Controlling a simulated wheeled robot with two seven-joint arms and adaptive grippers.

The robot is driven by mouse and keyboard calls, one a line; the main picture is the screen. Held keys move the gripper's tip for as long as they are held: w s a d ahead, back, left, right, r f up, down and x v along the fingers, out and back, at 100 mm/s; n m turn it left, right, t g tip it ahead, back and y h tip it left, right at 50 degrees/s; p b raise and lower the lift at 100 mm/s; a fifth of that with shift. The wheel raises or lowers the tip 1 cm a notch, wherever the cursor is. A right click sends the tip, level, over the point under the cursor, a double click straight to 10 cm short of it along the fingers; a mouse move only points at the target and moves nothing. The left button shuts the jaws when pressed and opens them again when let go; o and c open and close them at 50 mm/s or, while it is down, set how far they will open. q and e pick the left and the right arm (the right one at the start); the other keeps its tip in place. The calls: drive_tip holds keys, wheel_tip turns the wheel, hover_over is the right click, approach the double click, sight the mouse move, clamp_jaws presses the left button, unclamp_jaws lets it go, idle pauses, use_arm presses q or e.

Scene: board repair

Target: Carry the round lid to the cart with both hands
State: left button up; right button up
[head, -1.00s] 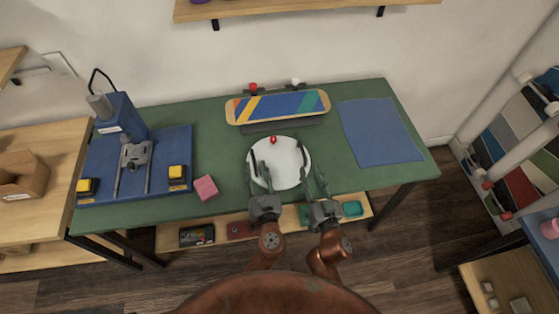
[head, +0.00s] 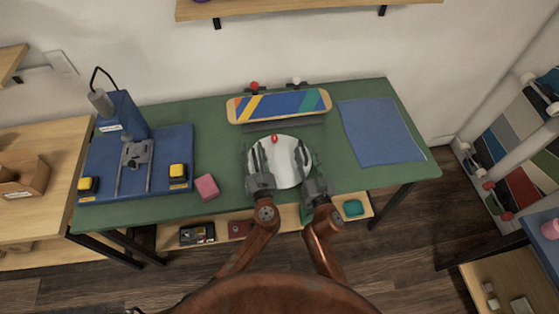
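The round lid (head: 288,168) is white with a small red knob (head: 274,139) near its far edge. It appears to lie on the green workbench (head: 225,150), in front of the skateboard. My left gripper (head: 257,158) is at the lid's left edge, its fingers apart, one outside the rim and one over the lid. My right gripper (head: 310,158) is at the right edge in the same way, fingers apart. I cannot tell whether the fingers touch the lid. A blue-topped unit with a lower wooden shelf (head: 482,272), possibly the cart, is partly in view at lower right.
A colourful skateboard deck (head: 280,106) stands behind the lid. A blue mat (head: 380,133) lies to the right. A pink block (head: 206,187) and a blue press fixture (head: 122,125) are to the left. Dark floor (head: 410,240) is clear right of the bench.

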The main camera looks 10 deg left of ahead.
use_arm(q)
drive_tip(key=shift+c, duration=0.2)
use_arm(e)
drive_tip(key=shift+c, duration=0.4)
use_arm(q)
clamp_jaws()
use_arm(e)
clamp_jaws()
drive_tip(key=shift+d, duration=0.1)
